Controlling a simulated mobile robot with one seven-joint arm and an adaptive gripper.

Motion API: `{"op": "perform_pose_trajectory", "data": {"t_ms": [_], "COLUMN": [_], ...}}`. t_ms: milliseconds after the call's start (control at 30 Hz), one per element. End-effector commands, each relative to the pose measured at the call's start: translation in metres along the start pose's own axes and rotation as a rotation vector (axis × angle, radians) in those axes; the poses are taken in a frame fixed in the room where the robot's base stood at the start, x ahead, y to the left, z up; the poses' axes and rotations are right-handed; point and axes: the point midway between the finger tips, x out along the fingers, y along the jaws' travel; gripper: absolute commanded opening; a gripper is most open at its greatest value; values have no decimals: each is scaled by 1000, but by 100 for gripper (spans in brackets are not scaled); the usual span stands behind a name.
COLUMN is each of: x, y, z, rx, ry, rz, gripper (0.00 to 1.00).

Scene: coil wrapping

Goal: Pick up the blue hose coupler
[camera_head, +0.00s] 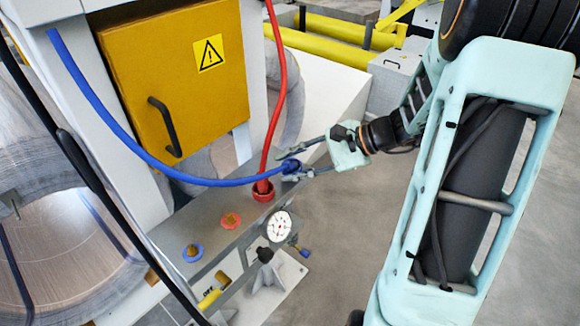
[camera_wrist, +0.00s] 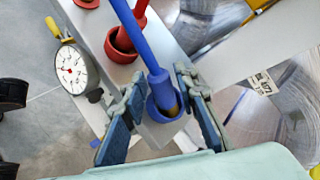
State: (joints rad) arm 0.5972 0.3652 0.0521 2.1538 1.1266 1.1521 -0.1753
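The blue hose coupler (camera_head: 290,167) sits at the end of the blue hose (camera_head: 150,158) and hangs beside the grey panel in the head view. In the wrist view the blue coupler (camera_wrist: 164,104) is a cup-shaped end lying between my fingers. My gripper (camera_head: 292,164) reaches it from the right with its fingers spread on both sides. In the wrist view my gripper (camera_wrist: 158,90) is open, with a gap visible on the left of the coupler and a narrower one on the right. Whether either finger touches it I cannot tell.
The red hose coupler (camera_head: 263,192) is close by on the left, with a red hose (camera_head: 275,120) rising from it. A yellow cabinet (camera_head: 185,95) stands behind.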

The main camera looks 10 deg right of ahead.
Motion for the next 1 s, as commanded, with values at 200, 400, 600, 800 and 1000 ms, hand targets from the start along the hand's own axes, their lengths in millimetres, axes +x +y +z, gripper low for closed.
{"op": "perform_pose_trajectory", "data": {"t_ms": [200,400,600,800,1000], "x": [9,9,8,8,5], "y": [0,0,0,0,-4], "z": [0,0,0,0,3], "rx": [1,1,1,0,-2], "ry": [0,0,0,0,1], "rz": [0,0,0,0,-1], "gripper": [27,18,0,0,0]}}
